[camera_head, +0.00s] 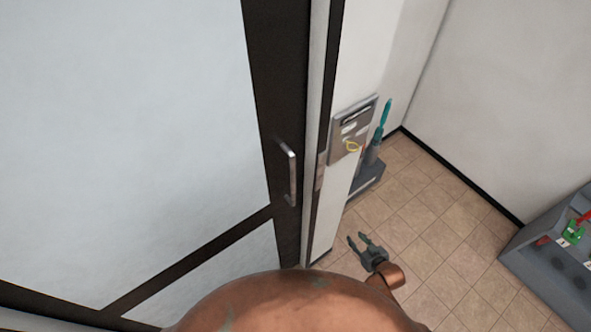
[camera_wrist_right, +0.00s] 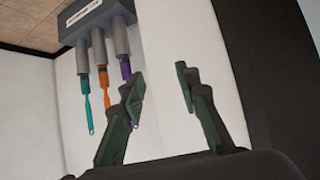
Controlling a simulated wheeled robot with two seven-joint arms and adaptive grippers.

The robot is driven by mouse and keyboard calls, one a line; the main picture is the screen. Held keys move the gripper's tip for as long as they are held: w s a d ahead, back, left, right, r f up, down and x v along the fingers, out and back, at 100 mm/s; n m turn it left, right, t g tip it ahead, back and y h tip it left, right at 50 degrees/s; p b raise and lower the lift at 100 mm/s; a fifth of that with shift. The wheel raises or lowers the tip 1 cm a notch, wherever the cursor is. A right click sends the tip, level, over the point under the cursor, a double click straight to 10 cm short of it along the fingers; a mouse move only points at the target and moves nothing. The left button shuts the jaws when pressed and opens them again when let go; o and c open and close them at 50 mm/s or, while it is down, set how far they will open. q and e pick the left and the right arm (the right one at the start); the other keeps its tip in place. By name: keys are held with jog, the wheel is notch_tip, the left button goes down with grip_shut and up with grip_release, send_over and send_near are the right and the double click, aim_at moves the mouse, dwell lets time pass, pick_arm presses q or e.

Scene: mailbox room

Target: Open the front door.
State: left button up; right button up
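The front door (camera_head: 120,130) fills the left of the head view, with pale glass panels in a dark frame. It looks shut against its frame. Its metal handle (camera_head: 290,174) is a vertical bar on the dark stile near the right edge. My right gripper (camera_head: 362,240) is open and empty, to the right of the handle, below it in the picture and apart from it. In the right wrist view my right gripper (camera_wrist_right: 158,80) has its two dark green fingers spread, with nothing between them. My left gripper is not in view.
A grey wall panel (camera_head: 352,130) with a yellow item is right of the door. A grey holder (camera_wrist_right: 100,24) carries several coloured tools on the wall. A grey rack (camera_head: 545,262) with coloured items stands at the right. Tiled floor (camera_head: 430,215) between is clear.

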jog(key=w+a+r+n+t+y, duration=0.1)
jog(key=w+a+r, duration=0.15)
jog(key=r, duration=0.45)
jog(key=w+a+r+y+p, duration=0.1)
jog(key=a+r, duration=0.3)
jog(key=r, duration=0.2)
jog(key=w+a+r+n+t+y, duration=0.1)
jog(key=a+r, duration=0.2)
jog(key=r, duration=0.4)
jog(key=n+y+p, duration=0.2)
jog(key=n+y, duration=0.1)
jog(key=y, duration=0.4)
send_near(293, 175)
jog(key=x, duration=0.3)
jog(key=shift+w+f+p+x, duration=0.1)
jog(key=shift+f+p+x, duration=0.15)
jog(key=shift+x, duration=1)
jog(key=shift+w+f+p+x, duration=0.1)
jog(key=shift+f+p+x, duration=0.1)
jog(key=shift+x, duration=1.1)
jog(key=shift+w+f+p+x, duration=0.1)
jog(key=shift+f+p+x, duration=0.15)
jog(key=shift+x, duration=1)
jog(key=shift+d, duration=0.2)
jog(key=shift+c, duration=0.2)
grip_shut()
